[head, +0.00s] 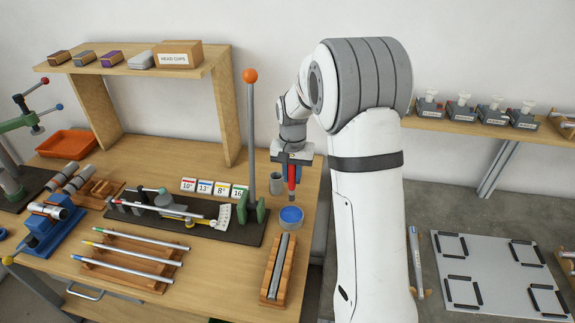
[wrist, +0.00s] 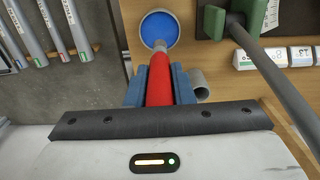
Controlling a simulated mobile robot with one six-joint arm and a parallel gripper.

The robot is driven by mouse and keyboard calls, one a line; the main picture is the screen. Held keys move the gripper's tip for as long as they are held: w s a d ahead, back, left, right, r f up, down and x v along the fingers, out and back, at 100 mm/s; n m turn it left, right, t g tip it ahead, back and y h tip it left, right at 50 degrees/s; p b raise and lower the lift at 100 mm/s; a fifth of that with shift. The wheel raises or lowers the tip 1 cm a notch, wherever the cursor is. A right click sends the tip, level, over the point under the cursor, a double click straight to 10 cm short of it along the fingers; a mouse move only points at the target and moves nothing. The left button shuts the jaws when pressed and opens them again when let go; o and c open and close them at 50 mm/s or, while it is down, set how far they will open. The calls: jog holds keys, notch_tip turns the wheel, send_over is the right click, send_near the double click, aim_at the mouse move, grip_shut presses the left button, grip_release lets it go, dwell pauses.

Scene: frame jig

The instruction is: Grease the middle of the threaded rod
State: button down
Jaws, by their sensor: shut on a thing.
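My gripper (head: 291,163) is shut on a red-handled tool (head: 292,178), which hangs upright with its lower end down. The red handle also shows between the blue fingers in the wrist view (wrist: 160,80). Just below the tool is a round tin with a blue filling (head: 291,224); it is at the top of the wrist view (wrist: 159,46). A grey rod (head: 278,266) lies in a wooden cradle (head: 265,285) at the table's front right. Its threads are too small to make out.
A tall lever with an orange knob (head: 250,76) stands close left of my gripper on a green base. A grey cup (head: 276,183) is beside the tin. Several tubes lie on a rack (head: 120,270) at left. Number cards (head: 205,187) stand behind the black fixture.

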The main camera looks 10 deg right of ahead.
aim_at(292, 200)
jog(key=shift+s+f+b, duration=0.1)
jog(key=shift+f+b, duration=1.65)
jog(key=shift+f, duration=1.15)
jog(key=shift+f+b, duration=0.5)
jog(key=shift+f, duration=0.05)
jog(key=shift+r, duration=0.1)
jog(key=shift+r+p, duration=2.15)
jog(key=shift+r, duration=1.35)
jog(key=shift+f, duration=0.1)
